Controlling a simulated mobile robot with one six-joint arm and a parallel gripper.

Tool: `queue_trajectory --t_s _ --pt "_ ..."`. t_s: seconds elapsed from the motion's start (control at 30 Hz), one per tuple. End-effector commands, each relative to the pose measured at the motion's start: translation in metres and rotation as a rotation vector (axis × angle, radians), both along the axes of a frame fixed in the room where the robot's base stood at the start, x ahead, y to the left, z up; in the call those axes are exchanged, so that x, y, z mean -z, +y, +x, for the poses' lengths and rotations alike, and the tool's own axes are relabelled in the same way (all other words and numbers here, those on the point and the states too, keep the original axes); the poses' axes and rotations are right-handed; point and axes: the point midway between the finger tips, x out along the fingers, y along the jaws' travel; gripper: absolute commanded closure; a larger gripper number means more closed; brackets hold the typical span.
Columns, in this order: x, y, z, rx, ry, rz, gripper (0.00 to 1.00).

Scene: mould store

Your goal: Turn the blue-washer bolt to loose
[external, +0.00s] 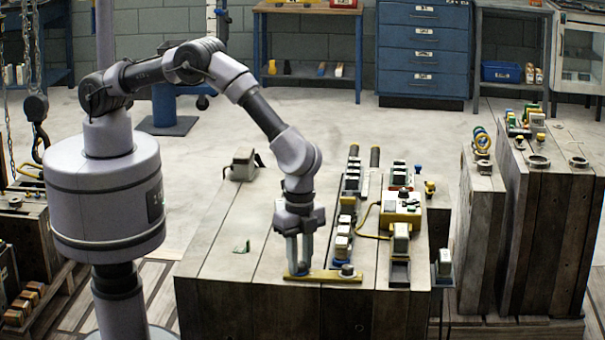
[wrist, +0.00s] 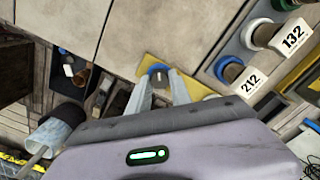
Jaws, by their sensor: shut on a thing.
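The blue-washer bolt (wrist: 158,69) shows in the wrist view as a dark head with a blue ring around it, on a yellow plate (wrist: 197,87). My gripper (wrist: 158,80) points at it, its two pale fingers on either side of the head and shut on it. In the external view my gripper (external: 300,267) points straight down at the left end of the yellow plate (external: 322,278), near the front edge of the wooden bench. A little blue shows at the fingertips there; the fingers hide most of the bolt. Which way the bolt is turned cannot be told.
A dark round knob (external: 347,270) stands at the plate's right end. A row of labelled blocks (external: 343,238) runs back to the right of my gripper. A yellow box (external: 400,213) stands farther right. The bench top (external: 225,250) on the left is mostly clear.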

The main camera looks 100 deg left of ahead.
Motion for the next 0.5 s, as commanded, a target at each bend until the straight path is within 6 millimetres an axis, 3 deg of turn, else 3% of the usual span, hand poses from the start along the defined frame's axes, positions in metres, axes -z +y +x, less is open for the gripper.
queue_trajectory --t_s 0.5 --pt "0.0034 0.0022 -0.0026 -0.486 0.008 0.005 1.0"
